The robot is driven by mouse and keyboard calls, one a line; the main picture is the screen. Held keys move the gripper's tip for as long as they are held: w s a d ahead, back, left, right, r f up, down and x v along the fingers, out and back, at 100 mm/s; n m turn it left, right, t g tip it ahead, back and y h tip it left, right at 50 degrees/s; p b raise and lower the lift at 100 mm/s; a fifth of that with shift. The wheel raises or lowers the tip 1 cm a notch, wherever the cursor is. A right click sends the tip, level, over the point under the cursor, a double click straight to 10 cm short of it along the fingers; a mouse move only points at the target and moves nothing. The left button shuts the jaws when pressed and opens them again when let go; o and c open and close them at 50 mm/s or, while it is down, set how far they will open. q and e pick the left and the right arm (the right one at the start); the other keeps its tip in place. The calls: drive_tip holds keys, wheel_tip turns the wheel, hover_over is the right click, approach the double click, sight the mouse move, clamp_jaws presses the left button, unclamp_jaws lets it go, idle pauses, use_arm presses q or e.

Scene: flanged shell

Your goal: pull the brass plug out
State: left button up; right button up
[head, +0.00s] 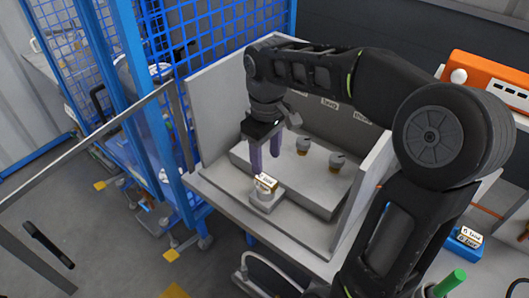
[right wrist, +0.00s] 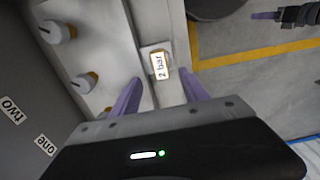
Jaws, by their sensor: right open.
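A small brass-edged piece with a white "2 bar" label (right wrist: 160,66) stands on a grey block at the front of the bench; I take it for the brass plug. It also shows in the head view (head: 265,182). My right gripper (head: 266,164) is open, its two purple fingers pointing down just above and behind the piece. In the right wrist view the fingers lie either side of the label's line, apart from it. My left gripper (right wrist: 268,15) shows only at the top right of the right wrist view, with one purple finger visible.
Grey knobs with brass collars (head: 337,161) stand on the raised grey housing (head: 290,185), beside the right gripper. Grey walls (head: 215,105) enclose the bench. A blue mesh fence (head: 235,35) stands at left, an orange device (head: 485,80) at right.

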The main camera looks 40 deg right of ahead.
sight(266, 179)
drive_tip(key=shift+f+p, duration=0.4)
drive_tip(key=shift+f, duration=3.55)
clamp_jaws()
drive_tip(key=shift+r, duration=0.15)
drive_tip(key=shift+r+p, duration=2.35)
drive_tip(key=shift+r, duration=0.6)
